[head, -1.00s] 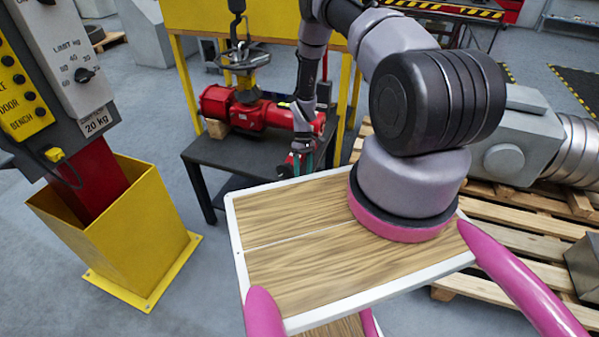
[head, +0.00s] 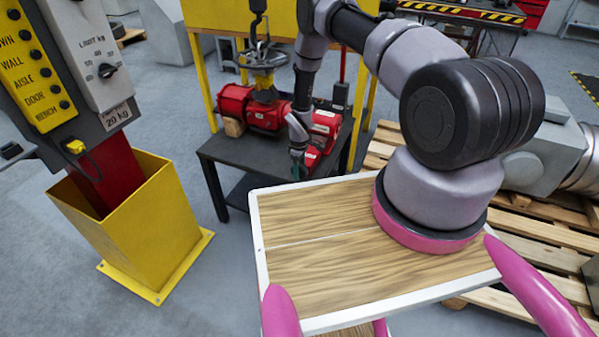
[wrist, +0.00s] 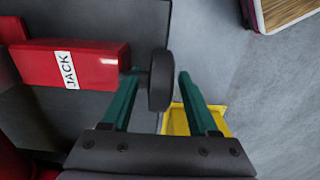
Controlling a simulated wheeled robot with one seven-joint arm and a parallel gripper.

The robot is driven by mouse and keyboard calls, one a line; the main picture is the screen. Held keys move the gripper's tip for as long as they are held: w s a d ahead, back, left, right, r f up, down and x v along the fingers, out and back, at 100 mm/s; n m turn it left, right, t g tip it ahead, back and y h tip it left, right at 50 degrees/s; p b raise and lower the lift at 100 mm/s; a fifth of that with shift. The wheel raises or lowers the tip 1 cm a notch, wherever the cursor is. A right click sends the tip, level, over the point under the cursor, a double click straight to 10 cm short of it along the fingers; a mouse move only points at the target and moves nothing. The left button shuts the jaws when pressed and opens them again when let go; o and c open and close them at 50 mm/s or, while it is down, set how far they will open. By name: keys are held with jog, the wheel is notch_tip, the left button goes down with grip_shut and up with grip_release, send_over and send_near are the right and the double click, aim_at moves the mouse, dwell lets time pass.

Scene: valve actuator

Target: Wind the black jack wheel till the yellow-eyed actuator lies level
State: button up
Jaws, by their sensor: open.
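The red actuator (head: 237,104) with a yellow part (head: 265,92) on top lies on the dark bench (head: 240,152) in the head view, one end by a wooden block. Whether it is level is hard to tell. The red jack box (wrist: 65,65), labelled JACK, fills the left of the wrist view. The black jack wheel (wrist: 160,80) sticks out from its right end. My gripper (wrist: 157,88) is open, its green fingers on either side of the wheel, with a gap on the right. In the head view my gripper (head: 299,168) is at the bench's front; the wheel cannot be made out.
A yellow post box (head: 140,225) with a control panel (head: 45,75) stands at left. A hook and a round handwheel (head: 262,57) hang above the actuator. Wooden pallets (head: 530,235) with grey machinery lie at right.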

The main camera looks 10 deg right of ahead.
jog(key=shift+f, duration=0.4)
grip_shut()
jog(key=shift+d+t+y, duration=0.15)
jog(key=shift+t+y, duration=0.75)
jog(key=shift+y, duration=0.3)
jog(key=shift+t+y, duration=1)
jog(key=shift+y, duration=0.5)
